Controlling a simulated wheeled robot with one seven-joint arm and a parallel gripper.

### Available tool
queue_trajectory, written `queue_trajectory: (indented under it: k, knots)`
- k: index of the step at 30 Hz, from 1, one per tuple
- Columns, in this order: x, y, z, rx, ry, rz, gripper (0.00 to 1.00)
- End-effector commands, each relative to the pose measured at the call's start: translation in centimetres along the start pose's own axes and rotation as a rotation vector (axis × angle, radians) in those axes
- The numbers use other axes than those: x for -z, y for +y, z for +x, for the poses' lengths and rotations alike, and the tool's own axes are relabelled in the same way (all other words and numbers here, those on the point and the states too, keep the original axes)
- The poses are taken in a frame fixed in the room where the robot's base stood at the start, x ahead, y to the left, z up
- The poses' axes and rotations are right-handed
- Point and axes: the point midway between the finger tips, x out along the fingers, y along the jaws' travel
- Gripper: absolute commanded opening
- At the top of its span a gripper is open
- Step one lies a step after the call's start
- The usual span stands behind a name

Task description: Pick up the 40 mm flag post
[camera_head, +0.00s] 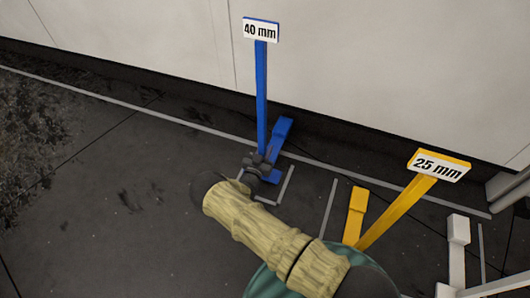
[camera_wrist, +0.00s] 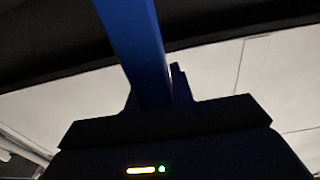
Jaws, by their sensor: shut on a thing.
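The 40 mm flag post (camera_head: 261,95) is blue and upright, with a white "40 mm" sign (camera_head: 260,30) on top and a blue foot (camera_head: 281,133) at the floor. My gripper (camera_head: 260,162) is at the low part of the post and shut on it. My arm hides part of the post's base. In the wrist view the blue post (camera_wrist: 137,50) rises from between the dark jaws (camera_wrist: 160,105) and leans to the upper left of the picture.
A yellow "25 mm" flag post (camera_head: 398,210) stands to the right, with a white post (camera_head: 458,250) beyond it. A pale wall (camera_head: 370,70) runs behind. Grey lines (camera_head: 288,185) mark the dark floor. The floor to the left is clear.

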Motion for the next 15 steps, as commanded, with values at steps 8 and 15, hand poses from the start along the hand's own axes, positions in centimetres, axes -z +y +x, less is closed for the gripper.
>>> queue_trajectory:
  k: [8, 15]
  knots:
    - [4.8, 0.0, 0.1, -0.001, 0.005, 0.001, 0.00]
    - [5.4, 0.0, 0.1, 0.000, 0.004, 0.001, 0.00]
